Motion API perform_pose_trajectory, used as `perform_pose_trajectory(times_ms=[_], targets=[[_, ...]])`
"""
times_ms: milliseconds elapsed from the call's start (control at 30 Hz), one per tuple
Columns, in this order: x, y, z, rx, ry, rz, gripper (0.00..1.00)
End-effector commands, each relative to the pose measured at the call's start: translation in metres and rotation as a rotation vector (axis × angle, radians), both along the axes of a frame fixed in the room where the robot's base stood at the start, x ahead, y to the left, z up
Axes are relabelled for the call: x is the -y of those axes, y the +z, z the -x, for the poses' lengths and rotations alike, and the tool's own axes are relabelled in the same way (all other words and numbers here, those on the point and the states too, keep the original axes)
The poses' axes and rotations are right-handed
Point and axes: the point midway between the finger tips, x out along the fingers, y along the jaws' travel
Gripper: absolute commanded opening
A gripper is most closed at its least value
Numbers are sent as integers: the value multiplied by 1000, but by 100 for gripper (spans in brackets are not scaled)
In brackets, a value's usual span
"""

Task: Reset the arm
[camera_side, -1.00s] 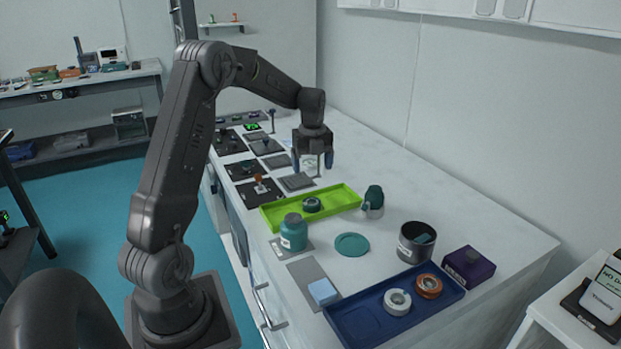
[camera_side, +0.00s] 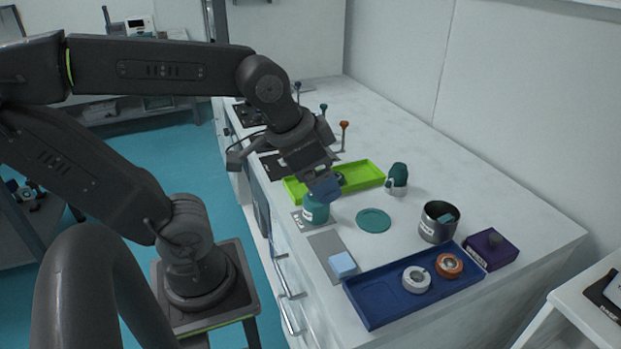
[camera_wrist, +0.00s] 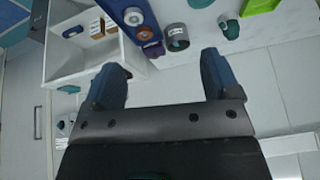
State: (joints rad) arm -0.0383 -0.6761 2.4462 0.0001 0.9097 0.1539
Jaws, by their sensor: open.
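My gripper (camera_side: 324,188) is in the side view, tilted down and to the right in front of the lime-green tray (camera_side: 370,175). Its blue fingertip overlaps the top of the teal jar (camera_side: 316,212) in the picture; whether they touch cannot be told. In the wrist view, the two blue fingers of my gripper (camera_wrist: 162,78) are wide apart with nothing between them. My arm is folded back, with its elbow at the left edge of the side view.
On the white bench are a teal disc (camera_side: 373,220), a dark teal bottle (camera_side: 397,180), a grey can (camera_side: 437,228), a purple box (camera_side: 492,250) and a light blue block (camera_side: 342,264). A blue tray (camera_side: 375,314) holds a white ring (camera_side: 410,285) and an orange ring (camera_side: 449,266).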

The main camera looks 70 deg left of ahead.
Motion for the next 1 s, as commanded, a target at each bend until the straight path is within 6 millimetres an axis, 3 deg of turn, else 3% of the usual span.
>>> perform_pose_trajectory(times_ms=[200,1000], targets=[[9,-6,16,32,96,70,82],[9,-5,16,31,99,71,82]])
